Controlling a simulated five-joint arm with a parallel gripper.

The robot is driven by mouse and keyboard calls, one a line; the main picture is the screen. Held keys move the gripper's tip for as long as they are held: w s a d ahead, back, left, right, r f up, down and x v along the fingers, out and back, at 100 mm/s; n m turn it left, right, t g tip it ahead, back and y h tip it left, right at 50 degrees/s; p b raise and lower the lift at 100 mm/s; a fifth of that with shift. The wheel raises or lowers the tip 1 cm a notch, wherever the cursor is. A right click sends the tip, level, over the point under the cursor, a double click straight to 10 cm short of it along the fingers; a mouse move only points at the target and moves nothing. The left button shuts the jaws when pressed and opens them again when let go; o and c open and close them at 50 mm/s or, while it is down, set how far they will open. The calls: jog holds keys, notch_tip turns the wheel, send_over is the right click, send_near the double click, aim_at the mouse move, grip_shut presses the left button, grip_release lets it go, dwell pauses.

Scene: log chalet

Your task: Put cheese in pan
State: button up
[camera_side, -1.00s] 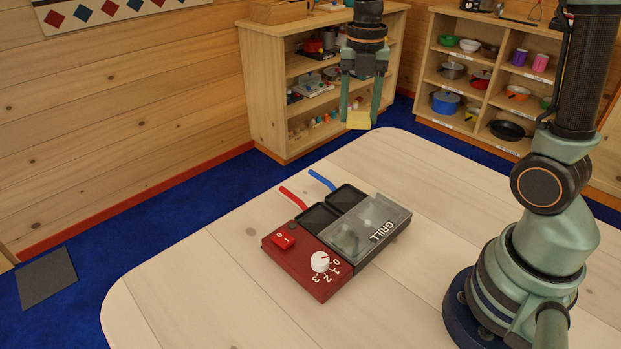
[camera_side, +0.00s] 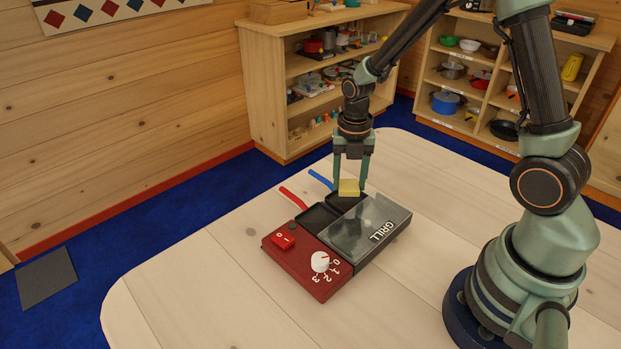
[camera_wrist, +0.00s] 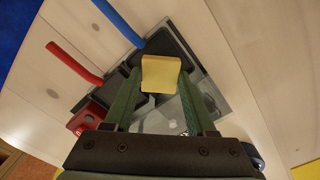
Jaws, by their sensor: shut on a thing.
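The yellow cheese (camera_side: 349,188) is a small slab held between the fingertips of my gripper (camera_side: 350,184). It also shows in the wrist view (camera_wrist: 160,73), where my gripper (camera_wrist: 160,85) is shut on it. The cheese is over the black pan with the blue handle (camera_side: 321,179), near its far part; whether it touches the pan cannot be told. A second black pan (camera_side: 318,217) with a red handle (camera_side: 293,197) sits beside it. Both pans are in the grill (camera_side: 305,268), which has a red front and a clear cover (camera_side: 366,226).
The grill stands on a pale wooden table (camera_side: 200,300) with bare room on its left and front. Shelves with pots and toys (camera_side: 320,75) stand behind the table, and another shelf unit (camera_side: 470,85) is at the back right.

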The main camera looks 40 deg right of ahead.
jog(key=shift+f, duration=1.6)
jog(key=shift+f, duration=0.15)
jog(key=o, duration=1.1)
jog(key=shift+c, duration=0.2)
notch_tip(320, 180, up, 12)
notch_tip(320, 180, up, 8)
jog(key=f+m+t, duration=0.1)
jog(key=m+t, duration=0.2)
jog(key=m, duration=0.9)
send_over(349, 185)
jog(key=s+a, duration=0.2)
jog(key=s, duration=0.1)
jog(key=s+a+r+m+t, duration=0.2)
jog(key=s+r+m, duration=0.2)
jog(key=m, duration=1.1)
jog(key=shift+s+r+t, duration=0.3)
jog(key=shift+s+r, duration=0.05)
jog(key=shift+s, duration=0.45)
